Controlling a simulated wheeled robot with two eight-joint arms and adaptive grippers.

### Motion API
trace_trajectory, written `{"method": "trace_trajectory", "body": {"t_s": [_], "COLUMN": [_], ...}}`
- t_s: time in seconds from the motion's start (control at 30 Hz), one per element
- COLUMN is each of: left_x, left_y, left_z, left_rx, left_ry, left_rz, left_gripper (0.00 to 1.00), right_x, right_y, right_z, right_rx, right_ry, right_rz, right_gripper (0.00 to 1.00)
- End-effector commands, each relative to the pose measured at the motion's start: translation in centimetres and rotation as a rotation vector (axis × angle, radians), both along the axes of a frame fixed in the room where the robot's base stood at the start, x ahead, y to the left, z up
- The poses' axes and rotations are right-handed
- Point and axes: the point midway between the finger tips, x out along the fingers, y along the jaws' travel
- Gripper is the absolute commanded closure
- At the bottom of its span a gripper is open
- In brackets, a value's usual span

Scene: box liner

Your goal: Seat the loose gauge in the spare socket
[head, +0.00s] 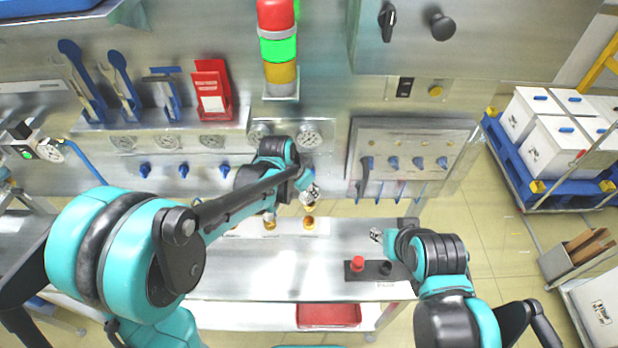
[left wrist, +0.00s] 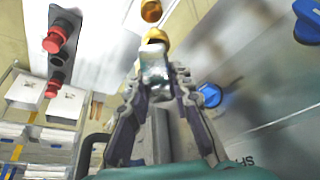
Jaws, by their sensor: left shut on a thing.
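My left gripper (head: 311,194) is in front of the wall panel, above the steel bench. In the left wrist view its fingers (left wrist: 158,80) are shut on a small silvery gauge (left wrist: 155,66). A brass part (left wrist: 155,38) shows just beyond the fingertips; I cannot tell whether it belongs to the gauge. A brass socket (head: 309,223) stands on a pale strip at the bench's back, just below the gripper, and another (head: 269,225) is left of it. A brass socket also shows in the left wrist view (left wrist: 151,11). My right gripper (head: 377,235) is over the bench's right side; its fingers are unclear.
Fixed dial gauges (head: 309,137) and blue valve knobs (head: 223,170) line the back wall. A signal tower (head: 278,45) stands above. A control box (head: 368,270) with a red button (head: 357,263) sits at the bench's right. The middle of the bench is clear.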

Motion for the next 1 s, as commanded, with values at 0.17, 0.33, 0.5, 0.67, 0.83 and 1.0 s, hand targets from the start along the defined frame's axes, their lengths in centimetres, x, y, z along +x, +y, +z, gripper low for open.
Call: {"method": "trace_trajectory", "body": {"t_s": [0.17,0.33,0.5,0.67,0.83,1.0], "left_x": [0.0,0.0,0.0,0.0,0.0,0.0], "left_y": [0.0,0.0,0.0,0.0,0.0,0.0], "left_z": [-0.8,-2.3,-4.1,-5.8,-6.8,-7.0], "left_rx": [0.000,0.000,0.000,0.000,0.000,0.000], "left_ry": [0.000,0.000,0.000,0.000,0.000,0.000], "left_rz": [0.000,0.000,0.000,0.000,0.000,0.000], "left_gripper": [1.00,1.00,1.00,1.00,1.00,1.00], "right_x": [0.0,0.0,0.0,0.0,0.0,0.0], "right_y": [0.0,0.0,0.0,0.0,0.0,0.0], "right_z": [-0.6,-1.7,-2.9,-4.3,-5.1,-5.2], "right_rx": [0.000,0.000,0.000,0.000,0.000,0.000], "right_ry": [0.000,0.000,0.000,0.000,0.000,0.000], "right_rz": [0.000,0.000,0.000,0.000,0.000,0.000], "right_gripper": [0.60,0.60,0.60,0.60,0.60,0.60]}}
